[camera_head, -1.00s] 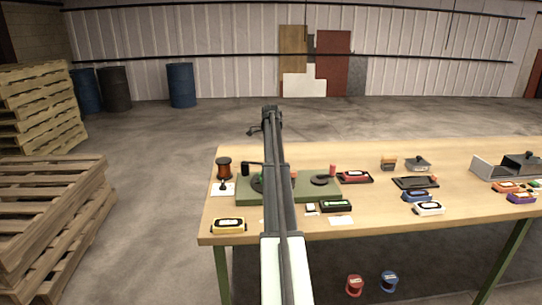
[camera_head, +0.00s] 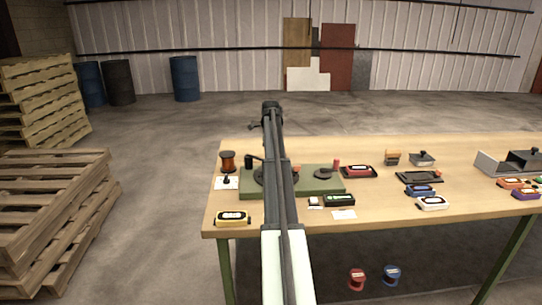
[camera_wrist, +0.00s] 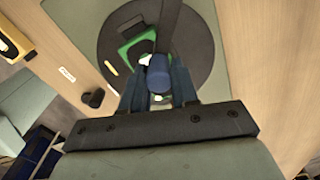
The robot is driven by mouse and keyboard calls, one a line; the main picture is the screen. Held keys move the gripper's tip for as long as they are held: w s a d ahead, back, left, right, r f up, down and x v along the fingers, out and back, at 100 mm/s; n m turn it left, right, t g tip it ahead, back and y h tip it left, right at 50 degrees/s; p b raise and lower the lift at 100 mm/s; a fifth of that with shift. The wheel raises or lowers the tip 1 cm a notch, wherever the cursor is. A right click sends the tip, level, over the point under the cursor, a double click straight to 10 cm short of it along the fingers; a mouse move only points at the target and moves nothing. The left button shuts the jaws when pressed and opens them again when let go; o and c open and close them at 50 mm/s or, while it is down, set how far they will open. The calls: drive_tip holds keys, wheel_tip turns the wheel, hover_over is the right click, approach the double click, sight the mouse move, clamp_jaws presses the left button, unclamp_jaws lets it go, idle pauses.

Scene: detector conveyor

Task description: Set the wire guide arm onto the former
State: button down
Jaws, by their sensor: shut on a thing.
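My gripper (camera_wrist: 158,88) is shut on a blue knob (camera_wrist: 158,72) in the wrist view. The knob sits at the near end of a dark bar, the wire guide arm (camera_wrist: 168,22). The bar lies over a dark round plate (camera_wrist: 200,50), which carries a green former (camera_wrist: 133,43) with a white part beside the knob. I cannot tell whether the bar touches the former. In the head view, the guide arm (camera_head: 256,157) shows from its black post (camera_head: 248,163) on the green base (camera_head: 315,188), and my arm hides its other end and my gripper.
An orange-brown wire spool (camera_head: 227,160) stands left of the base. A yellow-cased device (camera_head: 233,217) lies near the table's front left. The table (camera_head: 380,210) has free room in front.

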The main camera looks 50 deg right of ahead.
drive_tip(key=shift+a, duration=0.1)
drive_tip(key=c, duration=0.9)
unclamp_jaws()
drive_tip(key=shift+r, duration=0.1)
wheel_tip(320, 180, up, 14)
drive_tip(key=shift+f, duration=0.2)
